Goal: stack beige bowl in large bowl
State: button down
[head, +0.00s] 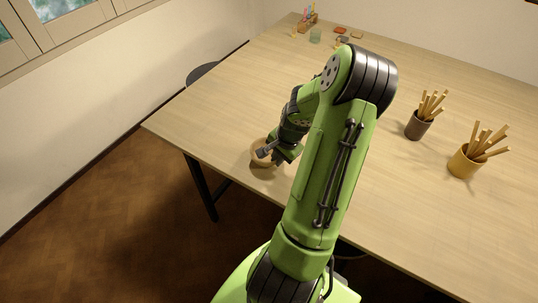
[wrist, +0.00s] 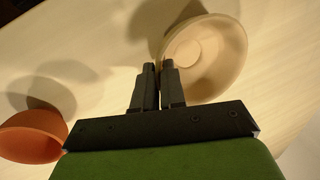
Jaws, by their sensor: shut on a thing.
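A beige bowl (wrist: 212,52) is at the upper right of the wrist view, its pale inside facing the camera. In the head view the bowl (head: 257,158) is near the table's left front edge, partly covered by my gripper (head: 268,153). My gripper (wrist: 159,70) is shut on the left side of the beige bowl's rim, one finger to each side of the wall. An orange bowl (wrist: 32,137) is at the lower left of the wrist view, apart from the beige one and cut off by the frame. I do not see it in the head view.
The bowls are at a wooden table (head: 225,100). A dark cup (head: 417,128) and a yellow cup (head: 462,164), both holding wooden sticks, stand at the right. The table's left middle is clear.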

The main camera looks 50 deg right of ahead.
jog(key=shift+r, duration=0.1)
jog(key=w+p+v, duration=0.1)
jog(key=w+v, duration=0.1)
jog(key=v, duration=0.7)
jog(key=shift+r, duration=0.6)
jog(key=shift+w, duration=0.15)
